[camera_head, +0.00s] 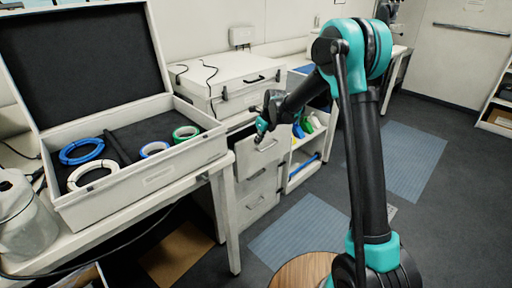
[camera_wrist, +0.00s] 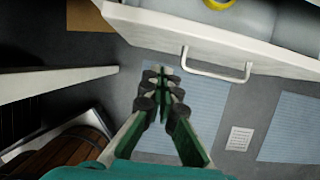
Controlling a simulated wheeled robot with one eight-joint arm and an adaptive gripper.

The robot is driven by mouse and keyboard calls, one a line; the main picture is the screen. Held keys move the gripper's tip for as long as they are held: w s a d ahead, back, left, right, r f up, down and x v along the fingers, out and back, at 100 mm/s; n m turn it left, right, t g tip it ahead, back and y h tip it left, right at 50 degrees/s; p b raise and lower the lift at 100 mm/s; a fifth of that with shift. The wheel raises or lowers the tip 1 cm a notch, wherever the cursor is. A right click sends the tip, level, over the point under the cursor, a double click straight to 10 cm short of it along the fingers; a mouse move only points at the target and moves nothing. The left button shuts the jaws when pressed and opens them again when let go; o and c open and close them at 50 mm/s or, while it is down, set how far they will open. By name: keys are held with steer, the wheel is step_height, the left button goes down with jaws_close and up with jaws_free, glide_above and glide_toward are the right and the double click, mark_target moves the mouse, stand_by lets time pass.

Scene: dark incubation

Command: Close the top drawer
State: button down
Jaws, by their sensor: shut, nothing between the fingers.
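The white top drawer (camera_head: 256,160) of the cabinet under the bench stands pulled out in the head view. In the wrist view its pale front (camera_wrist: 200,37) crosses the top of the picture, with a bar handle (camera_wrist: 217,70) on it. My gripper (camera_head: 262,129) is at the upper edge of the drawer front in the head view. In the wrist view my gripper (camera_wrist: 164,78) has its fingertips together and empty, just left of the handle and over the floor. I cannot tell whether it touches the drawer front.
Lower drawers (camera_head: 260,204) sit beneath it. An open case (camera_head: 160,178) with cable coils stands on the bench at left, and a closed white case (camera_head: 235,78) sits behind. A shelf unit (camera_head: 300,173) stands right of the drawers.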

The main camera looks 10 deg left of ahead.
steer(key=s+d+f+t+y, duration=0.3)
steer(key=s+d+f+y, duration=0.1)
steer(key=s, duration=0.4)
glide_toward(244, 162)
step_height(244, 162, down, 4)
steer(key=w+a, duration=0.2)
steer(key=a, duration=0.1)
steer(key=shift+r, duration=0.15)
steer(key=shift+w+a, duration=0.25)
steer(key=shift+a, duration=0.05)
steer(key=w+a, duration=0.5)
steer(key=a, duration=0.2)
steer(key=shift+w, duration=0.35)
steer(key=shift+a+r, duration=0.1)
steer(key=shift+r, duration=0.05)
